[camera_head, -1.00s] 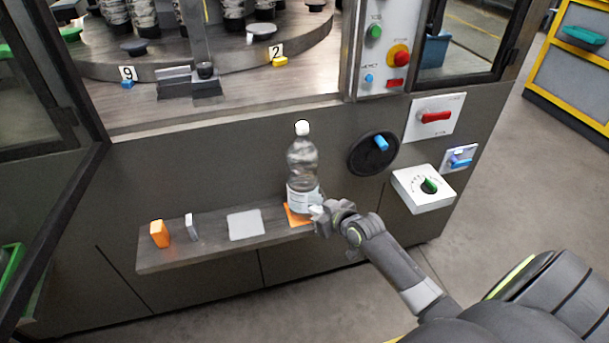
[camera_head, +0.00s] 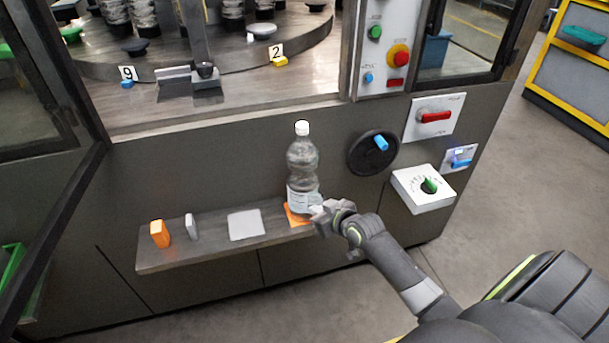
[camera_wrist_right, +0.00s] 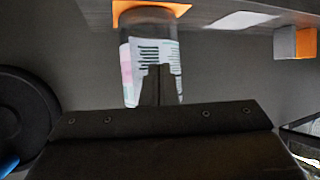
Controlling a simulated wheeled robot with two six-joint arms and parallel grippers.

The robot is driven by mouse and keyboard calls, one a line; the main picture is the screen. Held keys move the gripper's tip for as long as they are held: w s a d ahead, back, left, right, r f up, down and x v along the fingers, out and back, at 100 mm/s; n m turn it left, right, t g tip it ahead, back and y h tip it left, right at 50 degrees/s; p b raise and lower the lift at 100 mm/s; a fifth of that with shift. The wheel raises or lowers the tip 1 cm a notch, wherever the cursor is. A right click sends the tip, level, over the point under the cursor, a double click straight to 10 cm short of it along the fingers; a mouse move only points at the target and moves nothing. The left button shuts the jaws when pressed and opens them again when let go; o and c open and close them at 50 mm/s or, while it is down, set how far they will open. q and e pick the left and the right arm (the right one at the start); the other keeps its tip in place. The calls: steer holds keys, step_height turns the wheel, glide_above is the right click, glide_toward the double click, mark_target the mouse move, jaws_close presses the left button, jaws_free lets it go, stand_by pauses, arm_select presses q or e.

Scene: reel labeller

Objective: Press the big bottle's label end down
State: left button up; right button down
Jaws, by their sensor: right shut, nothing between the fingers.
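The big clear bottle (camera_head: 302,165) with a white cap stands upright on an orange pad (camera_head: 296,217) at the right end of the shelf. Its white label (camera_head: 299,197) wraps the lower part. My right gripper (camera_head: 318,212) is shut and empty, at the bottle's lower right side. In the right wrist view its fingertips (camera_wrist_right: 157,80) overlap the printed label (camera_wrist_right: 146,58); they look to be at or very close to it. The fingers hide part of the label, and I cannot tell whether an edge is loose. My left gripper is out of view.
A black handwheel (camera_head: 373,153) and a white dial box (camera_head: 424,188) are on the panel to the right.

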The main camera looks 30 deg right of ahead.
steer(key=shift+w+d, duration=0.15)
steer(key=shift+w, duration=0.5)
stand_by(0.5)
steer(key=shift+w, duration=0.1)
stand_by(1.5)
steer(key=shift+d, duration=0.6)
stand_by(0.6)
steer(key=shift+s, duration=0.2)
steer(key=s+p, duration=0.1)
steer(key=s, duration=0.1)
steer(key=s+a+p, duration=0.1)
steer(key=s, duration=0.2)
steer(key=shift+s+a, duration=0.2)
steer(key=shift+s, duration=0.15)
stand_by(0.3)
steer(key=shift+f, duration=0.1)
stand_by(0.4)
